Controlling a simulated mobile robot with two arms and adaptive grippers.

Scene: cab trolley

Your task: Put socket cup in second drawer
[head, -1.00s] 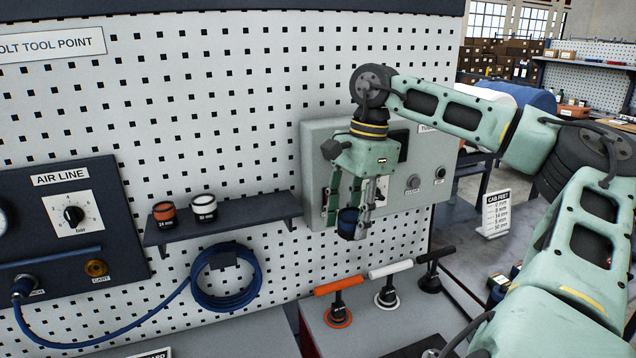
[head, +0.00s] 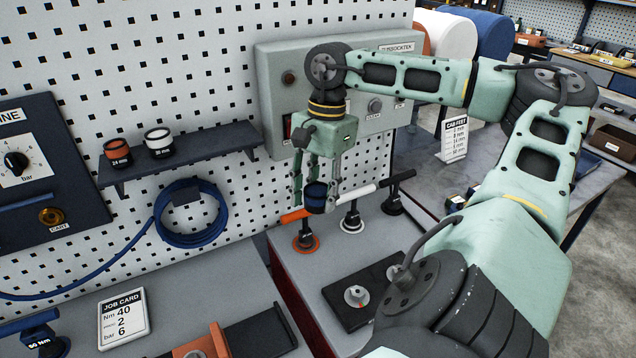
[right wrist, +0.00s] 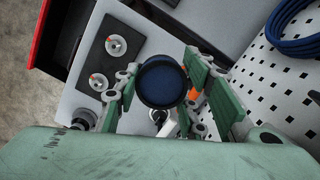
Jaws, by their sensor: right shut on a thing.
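My right gripper (head: 316,203) points down and is shut on a dark blue socket cup (head: 315,191). The cup hangs between the fingers, in front of the pegboard and above the bench top with the T-handles. In the right wrist view the cup (right wrist: 162,86) shows its round dark opening between the green fingers. A red-sided cabinet (head: 301,309) stands under this bench top. In the right wrist view a red edge with a dark gap beside it (right wrist: 40,34) shows at upper left; I cannot tell which drawer it is. My left gripper is out of view.
A wall shelf (head: 200,152) holds an orange-banded cup (head: 117,153) and a white-banded cup (head: 158,142). Orange (head: 305,240), white (head: 351,219) and black (head: 393,198) T-handles stand below the held cup. A dark plate with knobs (head: 347,312) lies nearer. A grey control box (head: 275,100) hangs behind.

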